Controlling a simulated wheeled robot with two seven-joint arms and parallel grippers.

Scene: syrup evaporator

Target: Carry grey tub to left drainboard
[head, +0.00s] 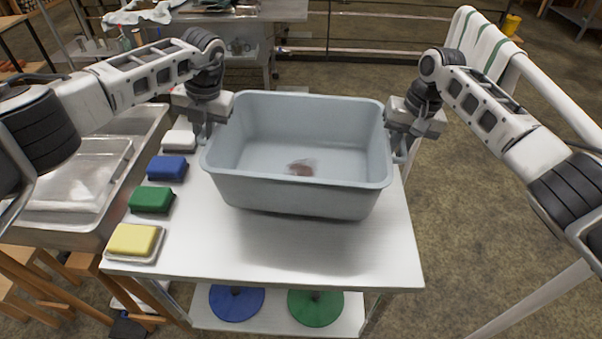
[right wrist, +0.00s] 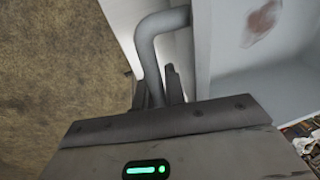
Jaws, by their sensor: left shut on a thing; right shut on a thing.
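The grey tub (head: 300,195) is an open rectangular tub with a reddish-brown stain on its inner floor. It is over the white-topped cart (head: 250,255), upright or nearly so; I cannot tell whether it rests on the top or hangs just above it. My left gripper (head: 204,132) is shut on the tub's left side. My right gripper (head: 402,148) is shut on the tub's right side; in the right wrist view my right gripper (right wrist: 160,95) closes around a grey bent handle (right wrist: 148,50). At the left, a metal sink unit (head: 75,185) has a flat drainboard-like surface.
White, blue (head: 167,168), green (head: 151,200) and yellow (head: 134,240) sponges line the cart's left edge. Blue (head: 237,301) and green discs are on the shelf below. A rail with striped towels (head: 484,42) is at the right. The cart's front is clear.

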